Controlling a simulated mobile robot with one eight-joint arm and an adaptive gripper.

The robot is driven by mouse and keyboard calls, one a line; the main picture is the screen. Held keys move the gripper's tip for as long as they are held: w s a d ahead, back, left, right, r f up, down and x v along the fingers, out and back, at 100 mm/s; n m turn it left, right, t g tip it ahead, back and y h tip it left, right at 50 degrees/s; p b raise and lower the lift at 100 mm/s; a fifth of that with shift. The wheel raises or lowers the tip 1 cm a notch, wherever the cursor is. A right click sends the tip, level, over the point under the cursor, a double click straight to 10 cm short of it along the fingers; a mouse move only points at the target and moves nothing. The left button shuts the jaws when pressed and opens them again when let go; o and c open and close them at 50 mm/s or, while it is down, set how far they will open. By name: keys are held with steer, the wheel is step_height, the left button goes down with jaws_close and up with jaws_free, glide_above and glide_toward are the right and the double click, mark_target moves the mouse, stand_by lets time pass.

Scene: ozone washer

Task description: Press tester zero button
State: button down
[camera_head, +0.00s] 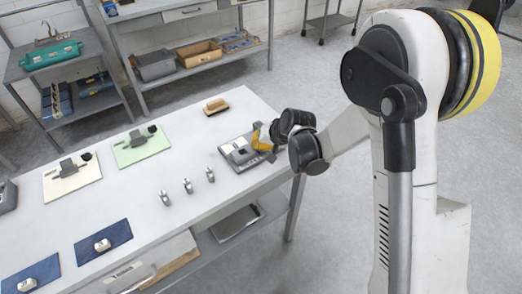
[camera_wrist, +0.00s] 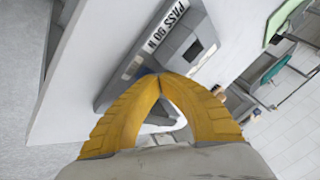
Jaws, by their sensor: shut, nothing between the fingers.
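The tester (camera_head: 243,154) is a grey device on the right end of the white table, below my wrist in the head view. In the wrist view the tester (camera_wrist: 172,55) shows a white label reading "PASS GO N" and a small dark panel. My gripper (camera_head: 262,140) has yellow fingers. In the wrist view its fingertips (camera_wrist: 158,76) meet with nothing between them, in front of the tester's face. I cannot tell whether the tips touch it. I cannot make out the zero button; the fingers cover part of the tester.
The white table (camera_head: 215,115) also bears a brush (camera_head: 215,107), a green mat (camera_head: 142,150) and a cream mat (camera_head: 72,180) with dark fixtures, several small metal pieces (camera_head: 187,186), and blue mats (camera_head: 103,240) at the front left. Shelves with bins (camera_head: 155,66) stand behind.

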steer(key=shift+a+r, duration=0.1)
steer(key=shift+a+r+p, duration=0.1)
steer(key=shift+r+p, duration=0.45)
steer(key=shift+r, duration=0.25)
steer(key=shift+r+p, duration=1.6)
steer(key=shift+r, duration=0.95)
